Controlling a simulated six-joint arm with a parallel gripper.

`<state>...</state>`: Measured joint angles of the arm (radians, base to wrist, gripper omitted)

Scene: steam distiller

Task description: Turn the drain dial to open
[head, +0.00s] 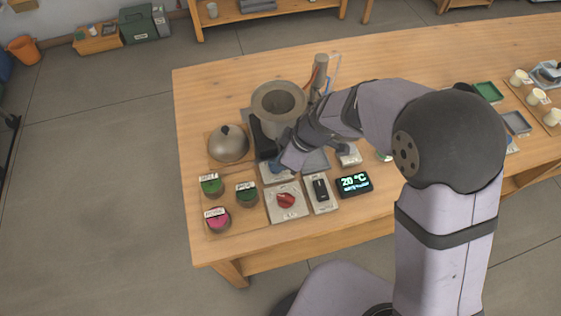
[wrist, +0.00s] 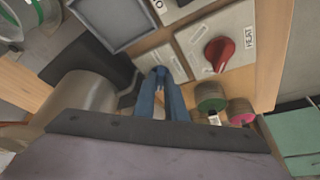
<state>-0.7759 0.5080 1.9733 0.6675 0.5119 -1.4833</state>
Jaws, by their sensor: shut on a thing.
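My gripper (head: 277,168) reaches down to a pale plate (wrist: 175,60) behind the red heat dial. In the wrist view its blue fingers (wrist: 160,73) close together over this plate. They are shut on a small dial there, which I take to be the drain dial. The fingers hide most of the dial, so its pointer position cannot be read. The red heat dial (head: 286,200), on its own plate labelled HEAT, stands just in front and is untouched; it also shows in the wrist view (wrist: 219,51).
A black switch (head: 320,188) and a display reading 20 °C (head: 355,183) sit to the right. A metal dome (head: 229,144) and several small labelled jars, one pink-topped (head: 217,217), stand left. The boiler pot (head: 279,101) rises close behind my gripper.

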